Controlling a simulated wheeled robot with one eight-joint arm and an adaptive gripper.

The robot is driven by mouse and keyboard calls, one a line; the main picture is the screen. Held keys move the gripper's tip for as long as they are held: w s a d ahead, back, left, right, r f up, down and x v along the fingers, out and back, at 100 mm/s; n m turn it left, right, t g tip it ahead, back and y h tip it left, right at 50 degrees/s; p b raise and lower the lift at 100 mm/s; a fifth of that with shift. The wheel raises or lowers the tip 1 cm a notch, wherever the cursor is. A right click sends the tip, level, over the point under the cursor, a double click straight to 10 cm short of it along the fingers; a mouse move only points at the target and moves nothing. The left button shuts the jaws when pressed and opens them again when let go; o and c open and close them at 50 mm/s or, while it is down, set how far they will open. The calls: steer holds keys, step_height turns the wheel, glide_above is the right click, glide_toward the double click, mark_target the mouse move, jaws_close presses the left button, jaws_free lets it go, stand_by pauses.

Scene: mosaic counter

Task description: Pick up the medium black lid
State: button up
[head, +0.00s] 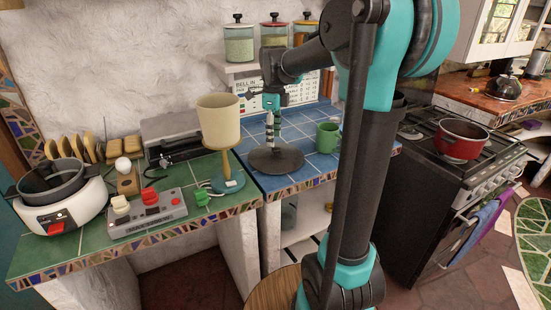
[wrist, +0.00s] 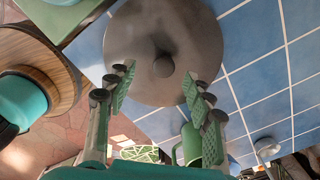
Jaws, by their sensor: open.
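The black lid (head: 290,160) lies flat on the blue tiled counter, a dark round disc. In the wrist view the lid (wrist: 165,25) fills the upper middle, dark grey, with a round knob (wrist: 163,66) at its centre. My gripper (head: 272,132) points down above the lid in the head view and hides part of it. In the wrist view my gripper (wrist: 160,84) is open and empty, with its green-padded fingers on either side below the knob in the picture. I cannot tell the exact height of the fingertips above the lid.
A green mug (head: 327,137) stands right of the lid; it also shows in the wrist view (wrist: 190,146). A lamp (head: 219,120) stands close on the left. A shelf with glass jars (head: 239,45) is behind. Bare blue tiles (head: 315,168) lie in front of the mug.

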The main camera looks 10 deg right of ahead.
mark_target(276, 148)
steer(key=shift+w+d+f, duration=0.1)
steer(key=shift+d+f, duration=0.05)
steer(key=shift+f, duration=0.85)
steer(key=shift+w+d+f, duration=0.1)
steer(key=shift+d+f, duration=0.05)
steer(key=shift+f, duration=0.9)
steer(key=shift+d+f, duration=0.15)
steer(key=shift+f, duration=0.85)
jaws_close()
